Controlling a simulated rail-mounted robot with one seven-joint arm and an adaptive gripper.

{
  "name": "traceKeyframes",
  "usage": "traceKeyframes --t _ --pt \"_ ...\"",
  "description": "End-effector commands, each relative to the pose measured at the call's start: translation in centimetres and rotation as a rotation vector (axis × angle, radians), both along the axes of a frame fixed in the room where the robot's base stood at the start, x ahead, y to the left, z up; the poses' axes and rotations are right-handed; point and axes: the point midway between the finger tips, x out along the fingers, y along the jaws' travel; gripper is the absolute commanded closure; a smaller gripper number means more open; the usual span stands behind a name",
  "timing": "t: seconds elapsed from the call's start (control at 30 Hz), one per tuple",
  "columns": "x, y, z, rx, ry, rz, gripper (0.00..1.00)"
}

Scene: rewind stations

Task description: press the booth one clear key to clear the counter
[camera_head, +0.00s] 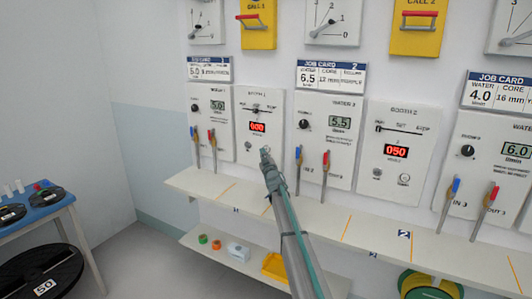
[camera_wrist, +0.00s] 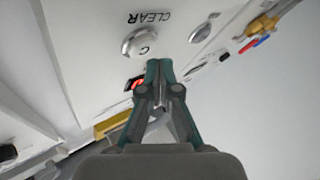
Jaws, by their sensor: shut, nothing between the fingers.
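The booth 1 panel (camera_head: 244,105) is white, with a red counter (camera_head: 258,127) that seems to read 600. The clear key (camera_wrist: 140,43) is a silver dome marked C beside the word CLEAR in the wrist view. My gripper (camera_head: 265,151) is in front of the lower part of the booth 1 panel and hides some of it. In the wrist view its shut, empty fingertips (camera_wrist: 160,64) appear just beside the clear key. Whether they touch the panel cannot be told.
A second silver button (camera_wrist: 200,32) lies to the right of the clear key in the wrist view. Red and blue levers (camera_head: 212,137) stand left of the booth 1 panel, others (camera_head: 298,157) to its right. A shelf (camera_head: 205,185) runs below.

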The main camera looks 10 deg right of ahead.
Motion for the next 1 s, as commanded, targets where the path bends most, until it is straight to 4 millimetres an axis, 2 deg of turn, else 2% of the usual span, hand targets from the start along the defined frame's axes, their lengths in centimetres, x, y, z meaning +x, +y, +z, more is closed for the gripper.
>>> traceKeyframes --t 0.37,0.83,1.0 --pt "-0.3 0.2 -0.1 0.000 0.000 0.000 1.00" --pt "-3.5 2.7 -0.3 0.001 0.000 0.002 1.00" --pt "-4.0 3.1 0.0 0.001 0.000 0.000 1.00"
